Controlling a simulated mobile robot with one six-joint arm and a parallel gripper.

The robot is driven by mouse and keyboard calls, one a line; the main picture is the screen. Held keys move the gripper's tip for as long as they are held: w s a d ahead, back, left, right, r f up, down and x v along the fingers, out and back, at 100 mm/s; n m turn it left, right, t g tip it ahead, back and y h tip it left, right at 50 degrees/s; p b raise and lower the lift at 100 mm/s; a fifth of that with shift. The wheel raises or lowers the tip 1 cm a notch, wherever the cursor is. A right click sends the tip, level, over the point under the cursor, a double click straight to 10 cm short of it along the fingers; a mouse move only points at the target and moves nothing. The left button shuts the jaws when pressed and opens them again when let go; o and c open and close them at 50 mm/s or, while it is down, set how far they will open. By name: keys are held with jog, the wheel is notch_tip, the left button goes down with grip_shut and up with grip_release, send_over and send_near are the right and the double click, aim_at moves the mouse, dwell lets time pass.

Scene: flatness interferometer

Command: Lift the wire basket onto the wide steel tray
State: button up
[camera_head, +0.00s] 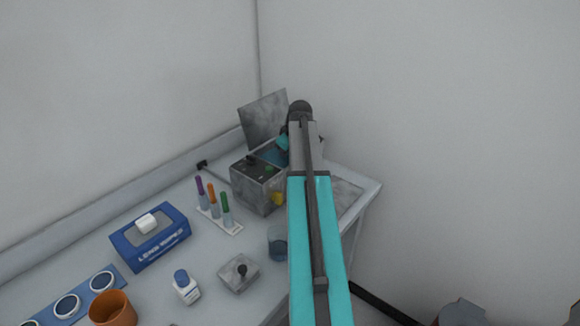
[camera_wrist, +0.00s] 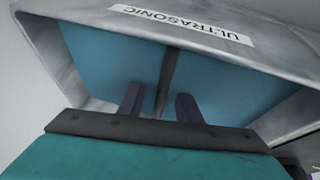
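The ultrasonic cleaner (camera_head: 258,185) is a grey box with its lid raised and blue liquid inside. It also shows close up in the wrist view (camera_wrist: 210,38). My gripper (camera_wrist: 160,101) is over the blue bath with its two dark fingers apart. A thin dark bar (camera_wrist: 170,75) lies between and beyond the fingers; it may be part of the wire basket, but I cannot tell. No basket outline is clear in either view. The wide steel tray (camera_head: 346,194) appears as a flat grey plate at the right of the table, partly hidden by my arm.
An orange cup (camera_head: 112,309) is front left. Walls close off the back.

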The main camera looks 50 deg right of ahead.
grip_shut()
jog(key=shift+r, duration=0.15)
notch_tip(320, 180, up, 18)
jog(key=b, duration=0.3)
dwell(0.7)
dwell(1.1)
